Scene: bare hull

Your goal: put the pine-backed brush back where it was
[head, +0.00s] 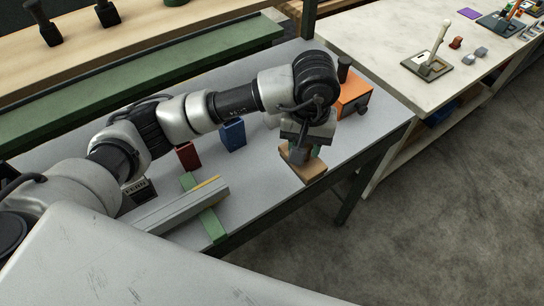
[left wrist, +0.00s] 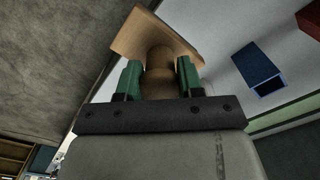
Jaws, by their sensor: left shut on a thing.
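My left gripper (head: 302,154) is shut on the pine-backed brush (head: 308,173), near the front edge of the grey table. The left wrist view shows the green fingers of the gripper (left wrist: 159,76) on either side of the brush's rounded wooden knob, with its flat pale wooden back (left wrist: 150,36) beyond. The bristles are hidden. I cannot tell whether the brush touches the table or hangs just above it. My right gripper is not in view.
On the grey table (head: 262,172) stand a blue box (head: 232,136), a red box (head: 188,156), an orange block (head: 354,96) and grey rails (head: 180,207) on a green strip.

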